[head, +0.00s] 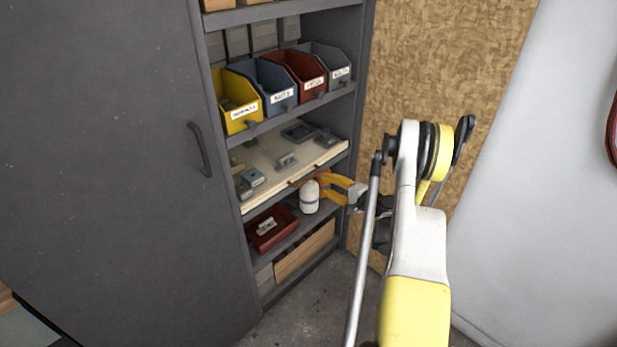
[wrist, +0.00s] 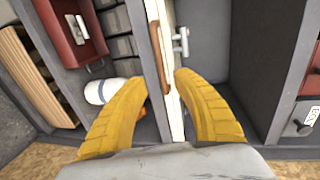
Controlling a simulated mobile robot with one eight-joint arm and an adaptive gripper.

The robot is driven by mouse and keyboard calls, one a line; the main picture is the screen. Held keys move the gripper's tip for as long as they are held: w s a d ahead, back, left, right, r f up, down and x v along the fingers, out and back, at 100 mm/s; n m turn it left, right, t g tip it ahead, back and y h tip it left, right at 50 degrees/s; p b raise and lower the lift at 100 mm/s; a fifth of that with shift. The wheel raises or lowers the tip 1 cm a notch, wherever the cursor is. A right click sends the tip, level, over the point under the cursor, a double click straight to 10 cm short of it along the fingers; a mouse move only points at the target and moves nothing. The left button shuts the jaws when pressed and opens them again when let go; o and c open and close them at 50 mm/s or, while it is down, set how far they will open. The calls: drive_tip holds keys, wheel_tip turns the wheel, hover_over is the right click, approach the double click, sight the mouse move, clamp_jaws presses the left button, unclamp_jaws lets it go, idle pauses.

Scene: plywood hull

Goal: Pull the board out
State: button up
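The board (head: 262,163) is a pale wooden pull-out shelf in the grey cabinet, with small metal parts lying on it. A brown handle (head: 302,179) sits on its front edge; the handle also shows in the wrist view (wrist: 158,52). My gripper (head: 323,185) has yellow-orange fingers and is at the board's front edge, near the right end of the handle. In the wrist view, my gripper's fingertips (wrist: 162,80) are apart, one on each side of the board's edge and handle. Whether either finger touches them cannot be told.
A white bottle (head: 309,197) stands on the shelf below, close to my gripper. A red bin (head: 271,227) is beside it. Yellow, blue, red and grey bins (head: 272,84) line the shelf above. A closed grey door (head: 110,150) is left; a chipboard wall (head: 440,60) is right.

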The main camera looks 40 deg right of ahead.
sight(311, 178)
drive_tip(key=b+x, duration=0.2)
drive_tip(key=x, duration=0.7)
drive_tip(key=shift+a+b, duration=0.1)
drive_tip(key=shift+b, duration=0.25)
clamp_jaws()
